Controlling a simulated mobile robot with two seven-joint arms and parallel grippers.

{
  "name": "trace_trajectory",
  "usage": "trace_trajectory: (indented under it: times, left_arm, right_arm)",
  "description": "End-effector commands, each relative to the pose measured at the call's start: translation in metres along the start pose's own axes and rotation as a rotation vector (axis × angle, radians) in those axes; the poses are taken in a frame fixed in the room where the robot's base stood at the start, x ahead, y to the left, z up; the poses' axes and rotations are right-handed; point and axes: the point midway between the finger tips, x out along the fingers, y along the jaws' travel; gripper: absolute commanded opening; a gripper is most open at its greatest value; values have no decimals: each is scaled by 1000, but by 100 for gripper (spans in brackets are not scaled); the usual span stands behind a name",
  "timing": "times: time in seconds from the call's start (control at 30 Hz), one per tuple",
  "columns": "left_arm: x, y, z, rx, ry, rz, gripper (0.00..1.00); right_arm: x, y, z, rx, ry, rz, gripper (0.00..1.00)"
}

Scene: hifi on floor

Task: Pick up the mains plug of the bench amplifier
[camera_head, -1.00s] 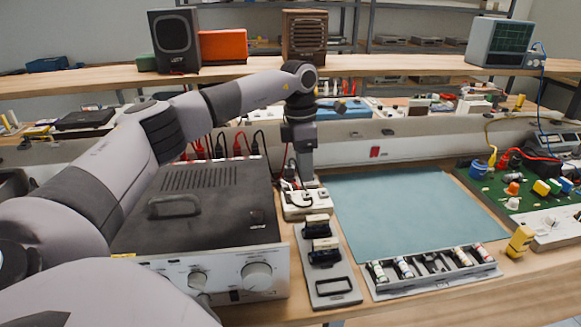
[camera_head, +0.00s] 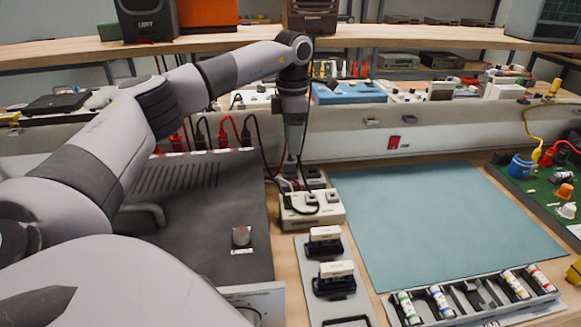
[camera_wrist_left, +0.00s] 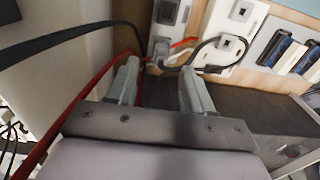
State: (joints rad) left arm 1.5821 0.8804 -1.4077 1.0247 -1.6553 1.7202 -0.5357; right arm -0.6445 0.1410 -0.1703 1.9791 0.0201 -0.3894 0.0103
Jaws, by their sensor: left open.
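The bench amplifier (camera_head: 205,200) is the large dark-topped box at the left in the head view, partly covered by my left arm. My left gripper (camera_head: 288,178) points down between its back right corner and the white socket boxes (camera_head: 312,212). In the left wrist view the two fingers (camera_wrist_left: 158,82) are apart, with nothing clearly held between them. Red and black cables and a small grey connector (camera_wrist_left: 160,46) lie just beyond the fingertips. I cannot tell which piece is the mains plug. My right gripper is out of view.
A grey holder (camera_head: 333,285) with two black blocks stands in front of the socket boxes. A blue-green mat (camera_head: 440,215) lies clear to the right, with a tray of small cylinders (camera_head: 470,300) at its front. A low pale wall (camera_head: 430,135) runs behind.

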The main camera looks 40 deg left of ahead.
Motion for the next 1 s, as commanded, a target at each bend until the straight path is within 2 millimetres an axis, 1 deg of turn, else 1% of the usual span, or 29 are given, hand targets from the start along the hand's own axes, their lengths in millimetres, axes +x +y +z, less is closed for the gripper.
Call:
trace_trajectory:
  times: [0.17, 0.33, 0.43, 0.57, 0.77, 0.87, 0.9, 0.93, 1.0]
  left_arm:
    - [20, -1, -2, -1, 3, -3, 51]
    - [45, -1, -7, -1, 4, -3, 51]
    - [59, -1, -7, 0, 4, -3, 51]
    - [66, -1, -6, 0, 0, -1, 51]
    - [67, -1, -6, 0, 0, -1, 51]
    - [67, -1, -6, 0, 0, -1, 22]
    - [66, -1, -6, 0, 0, -1, 9]
    - [66, -1, -6, 0, 0, -1, 0]
    - [66, -1, -6, 0, 0, -1, 0]
  right_arm:
    - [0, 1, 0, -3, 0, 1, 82]
    - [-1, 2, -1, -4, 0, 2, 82]
    - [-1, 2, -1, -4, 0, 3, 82]
    - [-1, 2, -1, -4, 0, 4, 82]
    - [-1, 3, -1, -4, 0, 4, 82]
    - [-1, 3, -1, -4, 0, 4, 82]
    - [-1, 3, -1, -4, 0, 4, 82]
    - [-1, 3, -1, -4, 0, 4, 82]
    - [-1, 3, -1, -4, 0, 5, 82]
